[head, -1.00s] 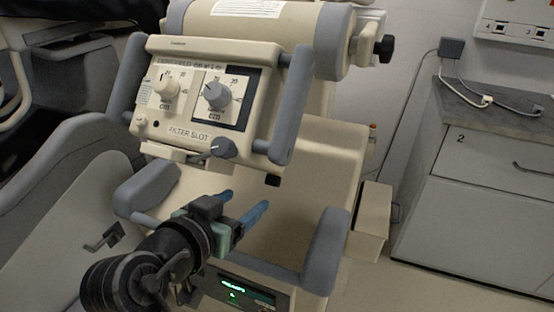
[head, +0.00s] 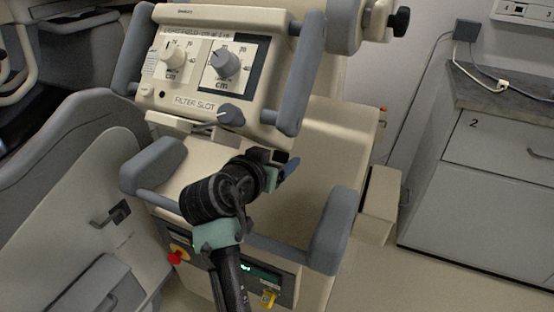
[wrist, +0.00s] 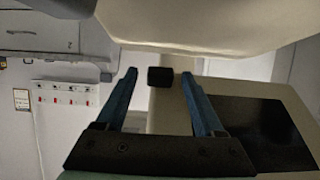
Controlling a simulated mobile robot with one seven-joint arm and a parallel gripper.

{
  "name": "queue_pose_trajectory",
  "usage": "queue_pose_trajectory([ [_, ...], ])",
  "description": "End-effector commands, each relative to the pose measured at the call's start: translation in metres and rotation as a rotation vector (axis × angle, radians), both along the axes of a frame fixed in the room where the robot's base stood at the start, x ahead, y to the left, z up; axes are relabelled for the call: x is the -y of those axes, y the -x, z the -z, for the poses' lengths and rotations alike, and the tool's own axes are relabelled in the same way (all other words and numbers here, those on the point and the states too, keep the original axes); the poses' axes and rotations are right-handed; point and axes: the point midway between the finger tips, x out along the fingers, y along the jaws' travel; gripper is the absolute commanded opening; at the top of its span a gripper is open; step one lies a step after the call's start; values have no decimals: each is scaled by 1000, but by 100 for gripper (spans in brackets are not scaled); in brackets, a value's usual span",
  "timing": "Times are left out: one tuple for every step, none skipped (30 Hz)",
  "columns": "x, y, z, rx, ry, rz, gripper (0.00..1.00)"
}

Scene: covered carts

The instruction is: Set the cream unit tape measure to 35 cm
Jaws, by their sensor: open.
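The cream unit (head: 262,85) hangs in the head view, with a white knob (head: 173,54), a grey dial (head: 226,63) marked in cm and a lower grey knob (head: 231,114). No tape scale can be read. A small black block (wrist: 160,76) shows in the wrist view below a cream surface; I cannot tell whether it is the tape's end. My gripper (head: 289,165) is open, below the unit's lower right corner. In the wrist view, my blue fingers (wrist: 160,74) stand apart with the block showing between their tips. Contact with it cannot be seen.
Grey handles (head: 301,75) flank the unit. A dark panel (wrist: 262,132) is right of my fingers in the wrist view. A drawer cabinet (head: 480,196) stands at the right.

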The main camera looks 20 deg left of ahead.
Motion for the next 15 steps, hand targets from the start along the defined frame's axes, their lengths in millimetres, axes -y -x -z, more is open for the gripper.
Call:
queue_pose_trajectory([
  [0,0,0,0,0,0,70],
  [0,0,0,0,0,0,70],
  [0,0,0,0,0,0,70],
  [0,0,0,0,0,0,70],
  [0,0,0,0,0,0,70],
  [0,0,0,0,0,0,65],
  [0,0,0,0,0,0,59],
  [0,0,0,0,0,0,54],
  [0,0,0,0,0,0,47],
  [0,0,0,0,0,0,41],
  [0,0,0,0,0,0,36],
  [0,0,0,0,0,0,29],
  [0,0,0,0,0,0,23],
  [0,0,0,0,0,0,18],
  [0,0,0,-1,0,0,11],
])
